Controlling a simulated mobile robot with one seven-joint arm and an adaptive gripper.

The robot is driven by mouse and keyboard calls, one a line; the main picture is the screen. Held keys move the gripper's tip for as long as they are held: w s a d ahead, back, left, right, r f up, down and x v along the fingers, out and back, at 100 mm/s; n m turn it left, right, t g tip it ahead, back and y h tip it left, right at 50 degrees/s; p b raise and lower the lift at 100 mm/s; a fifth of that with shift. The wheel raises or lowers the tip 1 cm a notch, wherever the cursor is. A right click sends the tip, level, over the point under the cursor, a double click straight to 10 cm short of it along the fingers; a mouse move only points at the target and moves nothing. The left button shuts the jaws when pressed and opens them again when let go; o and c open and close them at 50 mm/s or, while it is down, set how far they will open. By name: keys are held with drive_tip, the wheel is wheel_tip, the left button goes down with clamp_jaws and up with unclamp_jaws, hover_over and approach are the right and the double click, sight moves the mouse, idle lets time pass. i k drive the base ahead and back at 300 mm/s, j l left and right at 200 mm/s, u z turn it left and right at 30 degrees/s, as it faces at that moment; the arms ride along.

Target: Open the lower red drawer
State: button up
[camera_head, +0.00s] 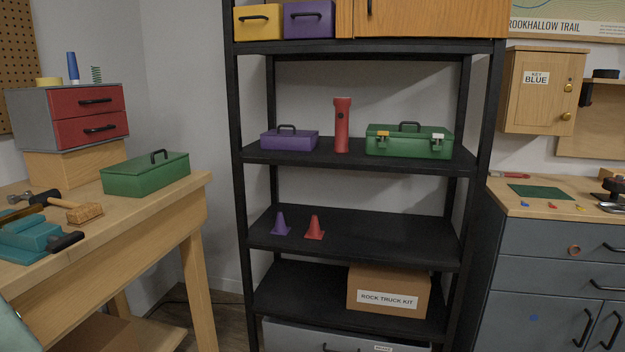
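A small grey cabinet with two red drawers stands at the left, on a wooden block on the workbench. The lower red drawer (88,131) has a black bar handle and looks shut, its front flush with the cabinet. The upper red drawer (84,101), with a similar black handle, also looks shut. My gripper is not in view.
A green lidded box (146,176) sits on the workbench (150,222) in front and right of the drawers. A black shelf rack (350,157) stands at centre.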

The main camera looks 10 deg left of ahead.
sight(76, 132)
drive_tip(key=u, duration=1.25)
drive_tip(key=i+l, duration=0.4)
drive_tip(key=l, duration=0.15)
drive_tip(key=i+l, duration=0.2)
drive_tip(key=i, duration=0.3)
drive_tip(key=i+l+z, duration=0.15)
drive_tip(key=i, duration=0.3)
drive_tip(key=l, duration=0.1)
